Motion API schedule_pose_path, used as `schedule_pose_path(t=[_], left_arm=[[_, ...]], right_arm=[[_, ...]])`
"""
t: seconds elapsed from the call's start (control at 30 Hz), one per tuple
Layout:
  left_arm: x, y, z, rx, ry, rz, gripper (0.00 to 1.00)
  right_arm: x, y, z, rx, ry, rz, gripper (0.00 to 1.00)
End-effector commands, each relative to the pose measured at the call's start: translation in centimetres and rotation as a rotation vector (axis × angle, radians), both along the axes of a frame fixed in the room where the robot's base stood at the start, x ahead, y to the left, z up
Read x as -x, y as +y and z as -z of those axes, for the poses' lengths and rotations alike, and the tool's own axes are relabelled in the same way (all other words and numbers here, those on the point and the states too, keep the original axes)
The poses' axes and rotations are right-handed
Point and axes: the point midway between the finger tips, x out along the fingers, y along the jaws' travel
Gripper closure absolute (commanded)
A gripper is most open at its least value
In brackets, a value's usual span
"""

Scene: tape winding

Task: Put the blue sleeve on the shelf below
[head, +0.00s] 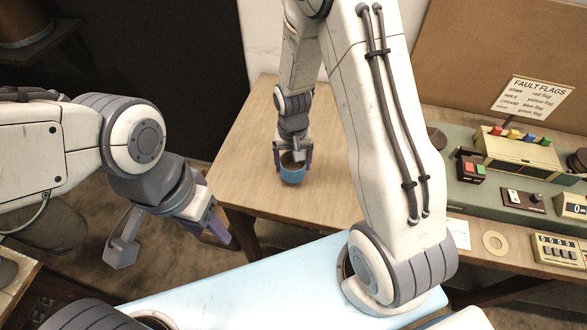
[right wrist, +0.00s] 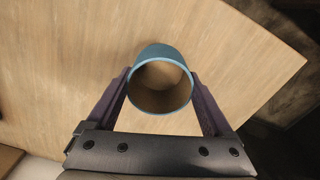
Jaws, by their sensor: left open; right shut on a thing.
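The blue sleeve (head: 293,174) is a short hollow tube at the wooden table's left part. My right gripper (head: 293,163) is shut on it, one finger on each side. In the right wrist view the sleeve (right wrist: 160,105) sits between the two dark fingers of the right gripper (right wrist: 160,92), and I look into its open end. Whether it touches the tabletop cannot be told. My left gripper (head: 222,238) is open and empty, left of the table's front corner. The shelf below is not clearly seen.
The wooden table (head: 240,150) is bare around the sleeve. At right stands a green console (head: 480,195) with a red-button box, colored flags and a "FAULT FLAGS" sign (head: 535,95). A flat ring (head: 496,245) lies near the front edge. My right arm hides the table's middle.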

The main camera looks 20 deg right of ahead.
Motion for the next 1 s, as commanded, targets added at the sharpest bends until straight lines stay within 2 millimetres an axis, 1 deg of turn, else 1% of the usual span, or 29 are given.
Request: schedule_pose_path(t=[0.1, 0.2, 0.27, 0.37, 0.57, 0.7, 0.73, 0.77, 1.0], left_arm=[[0.0, 0.0, -0.4, 0.0, 0.0, 0.0, 0.5], [0.0, 0.0, -0.7, 0.0, 0.0, 0.0, 0.5], [0.0, 0.0, -0.8, 0.0, 0.0, 0.0, 0.5], [0.0, 0.0, -0.8, 0.0, 0.0, 0.0, 0.5], [0.0, 0.0, -0.7, 0.0, 0.0, 0.0, 0.5], [0.0, 0.0, -0.3, 0.0, 0.0, 0.0, 0.5], [0.0, 0.0, -0.4, 0.0, 0.0, 0.0, 0.5], [0.0, 0.0, -0.5, 0.0, 0.0, 0.0, 0.5], [0.0, 0.0, -0.6, 0.0, 0.0, 0.0, 0.5]], right_arm=[[0.2, -0.1, 1.7, 0.001, 0.009, 0.001, 0.66], [0.1, -0.1, 3.0, 0.001, 0.005, 0.002, 0.66], [0.1, -0.2, 3.5, 0.0, 0.004, 0.003, 0.66], [0.1, -0.2, 3.8, 0.0, 0.001, 0.003, 0.66], [0.1, -0.2, 3.8, 0.0, 0.001, 0.003, 0.66], [0.1, -0.2, 4.3, 0.0, 0.001, 0.003, 0.66], [0.1, -0.2, 4.2, 0.0, 0.001, 0.003, 0.03], [0.1, -0.2, 4.1, 0.0, 0.001, 0.003, 0.0], [0.1, -0.2, 4.0, 0.0, 0.001, 0.003, 0.0]])
